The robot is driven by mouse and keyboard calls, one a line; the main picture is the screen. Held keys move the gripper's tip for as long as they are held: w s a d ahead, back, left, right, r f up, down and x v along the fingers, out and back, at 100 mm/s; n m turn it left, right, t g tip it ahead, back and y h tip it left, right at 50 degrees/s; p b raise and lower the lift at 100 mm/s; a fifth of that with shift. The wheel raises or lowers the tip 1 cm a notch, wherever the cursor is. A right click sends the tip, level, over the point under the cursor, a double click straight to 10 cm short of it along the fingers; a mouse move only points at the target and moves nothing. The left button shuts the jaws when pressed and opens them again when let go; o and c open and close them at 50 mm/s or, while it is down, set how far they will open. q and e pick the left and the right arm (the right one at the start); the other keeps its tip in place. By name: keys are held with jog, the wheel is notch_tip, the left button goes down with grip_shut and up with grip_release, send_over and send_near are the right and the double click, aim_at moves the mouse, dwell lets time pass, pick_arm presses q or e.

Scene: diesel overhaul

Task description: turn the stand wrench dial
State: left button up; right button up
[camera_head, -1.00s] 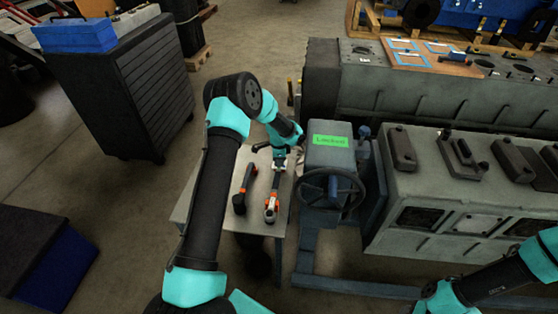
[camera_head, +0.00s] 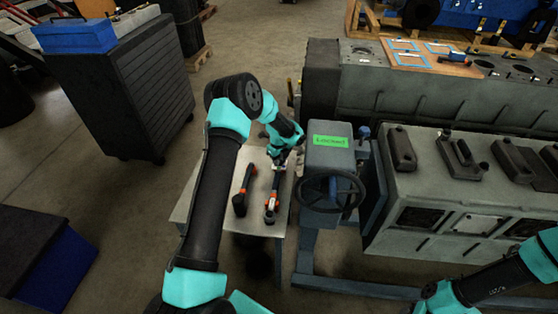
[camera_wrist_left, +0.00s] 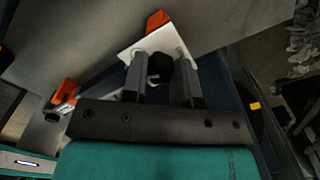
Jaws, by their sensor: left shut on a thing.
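My left gripper (camera_head: 280,163) is low over the far end of a small grey table, just left of the engine stand. In the left wrist view its two grey fingers (camera_wrist_left: 163,80) are shut on a small dark round piece (camera_wrist_left: 160,68), which I take for the wrench dial. The piece sits against a white plate with an orange block behind it. In the head view the gripper hides it. A wrench with orange parts (camera_head: 271,205) lies on the table, its far end under the gripper. My right gripper is out of frame; only arm links show at the lower right.
A second black-and-orange tool (camera_head: 242,195) lies on the table (camera_head: 258,222), left of the wrench. The stand, with a black handwheel (camera_head: 333,208) and a green "Locked" label (camera_head: 330,141), is close on the right. The grey engine block (camera_head: 440,230) stands beyond it.

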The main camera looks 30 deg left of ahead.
pick_arm(q)
jog(key=m, duration=0.6)
jog(key=shift+w+m, duration=0.1)
jog(key=shift+m, duration=0.3)
jog(key=o, duration=0.9)
jog(key=shift+o, duration=0.2)
notch_tip(320, 180, up, 18)
jog(key=shift+f, duration=0.25)
dwell(0.5)
